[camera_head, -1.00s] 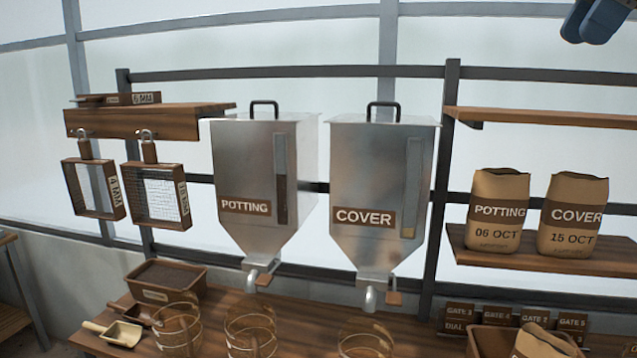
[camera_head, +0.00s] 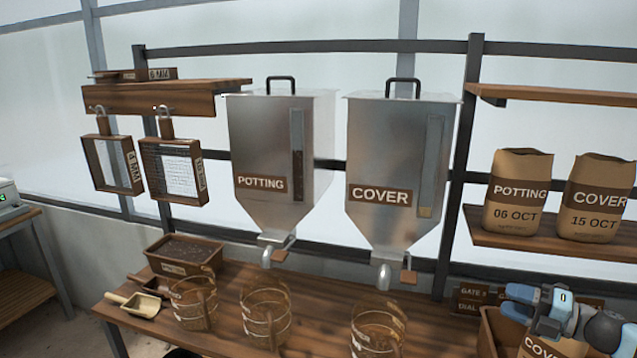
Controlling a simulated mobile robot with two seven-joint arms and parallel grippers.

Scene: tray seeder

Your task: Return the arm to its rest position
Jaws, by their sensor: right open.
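My right gripper (camera_head: 524,302), blue and grey, is at the lower right of the head view. It is open, with nothing seen between its fingers. It shows in front of the gate cards and above a brown bag (camera_head: 545,346) at the bench's right end, hiding part of both. I cannot tell whether it touches them. My left gripper is not in view.
Two steel hoppers, POTTING (camera_head: 265,150) and COVER (camera_head: 385,225), hang over the wooden bench (camera_head: 225,338). Clear banded tubs (camera_head: 378,335) stand below. A soil tray (camera_head: 185,268) and scoops are at left. Labelled sacks (camera_head: 517,165) stand on the right shelf.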

